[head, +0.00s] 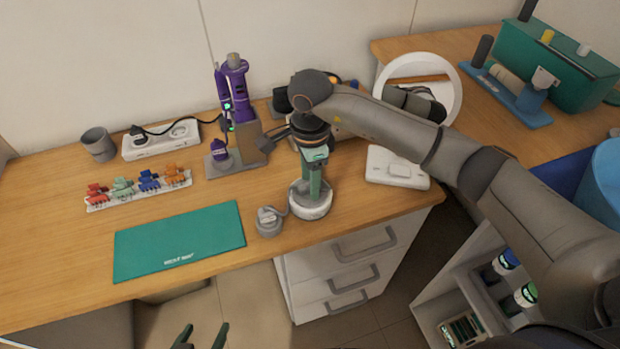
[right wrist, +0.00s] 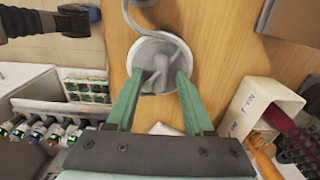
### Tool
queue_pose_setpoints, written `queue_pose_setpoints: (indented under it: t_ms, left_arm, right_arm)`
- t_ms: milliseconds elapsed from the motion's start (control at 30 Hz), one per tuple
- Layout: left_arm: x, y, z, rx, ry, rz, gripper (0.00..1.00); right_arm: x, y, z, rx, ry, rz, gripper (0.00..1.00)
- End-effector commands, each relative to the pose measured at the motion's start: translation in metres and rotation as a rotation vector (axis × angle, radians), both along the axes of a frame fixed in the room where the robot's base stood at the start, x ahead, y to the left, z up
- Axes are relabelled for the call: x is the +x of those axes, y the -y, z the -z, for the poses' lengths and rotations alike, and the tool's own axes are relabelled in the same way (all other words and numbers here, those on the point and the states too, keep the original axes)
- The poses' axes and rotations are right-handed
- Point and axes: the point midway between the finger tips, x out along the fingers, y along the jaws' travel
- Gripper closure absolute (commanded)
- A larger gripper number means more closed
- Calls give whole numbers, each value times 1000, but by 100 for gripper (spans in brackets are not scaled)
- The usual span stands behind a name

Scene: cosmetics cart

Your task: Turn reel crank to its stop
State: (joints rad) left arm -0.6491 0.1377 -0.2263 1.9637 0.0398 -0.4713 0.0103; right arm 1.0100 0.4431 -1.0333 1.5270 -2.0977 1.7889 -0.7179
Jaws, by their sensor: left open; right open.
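The reel (head: 310,206) is a white round drum near the desk's front edge, with a grey crank in its top. In the right wrist view the reel's rim (right wrist: 141,50) surrounds the grey crank (right wrist: 157,65). My right gripper (head: 312,190) points down over the reel and hides most of the crank in the head view. Its green fingers (right wrist: 158,80) are open, one on each side of the crank; I cannot tell whether they touch it. My left gripper (head: 200,336) is open and empty at the bottom edge, in front of the desk.
A small grey fitting (head: 269,221) stands just left of the reel. A green mat (head: 180,240), a rack of coloured clips (head: 140,187) and a purple tool on a stand (head: 235,95) are further left. A white box (head: 397,168) lies to the right.

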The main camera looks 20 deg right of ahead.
Motion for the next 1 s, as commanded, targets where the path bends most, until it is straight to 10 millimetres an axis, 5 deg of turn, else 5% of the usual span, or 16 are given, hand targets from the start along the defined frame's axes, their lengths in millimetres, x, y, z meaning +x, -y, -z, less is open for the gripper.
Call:
queue_pose_setpoints:
  t_ms: [333, 800, 1000]
  left_arm:
    - [0, -1, 0, 2, -1, -2, 16]
    - [1, -1, -1, 1, 2, -3, 16]
    - [1, -1, -2, 1, 4, -3, 16]
  right_arm:
    - [0, 0, 5, 0, 0, -1, 48]
    - [0, 0, 4, 0, 0, -1, 100]
    - [0, 0, 4, 1, 0, -1, 100]
